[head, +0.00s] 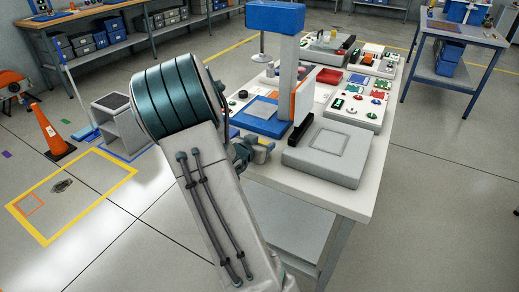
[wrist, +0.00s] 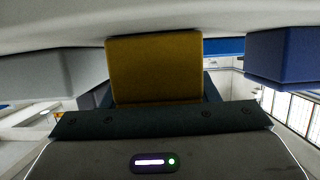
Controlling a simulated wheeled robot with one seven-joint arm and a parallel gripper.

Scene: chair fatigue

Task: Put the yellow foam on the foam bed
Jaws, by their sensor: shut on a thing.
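My gripper (head: 257,152) is at the near left edge of the white table, partly hidden behind my arm in the head view. It is shut on the yellow foam (wrist: 154,70), a block that stands between the fingers in the wrist view. In the head view only a small yellow bit of it shows. A low grey block (head: 322,172) with a square outline on top lies right of the gripper. It looks like the foam bed, but I cannot be certain. Its outlined top looks bare, and the foam is apart from it.
A blue-based stand (head: 262,121) with a grey column and blue head rises behind the gripper. A black bar (head: 300,132) stands beside the grey block. Trays of small parts (head: 360,105) fill the back of the table. An orange cone (head: 50,130) is on the floor at left.

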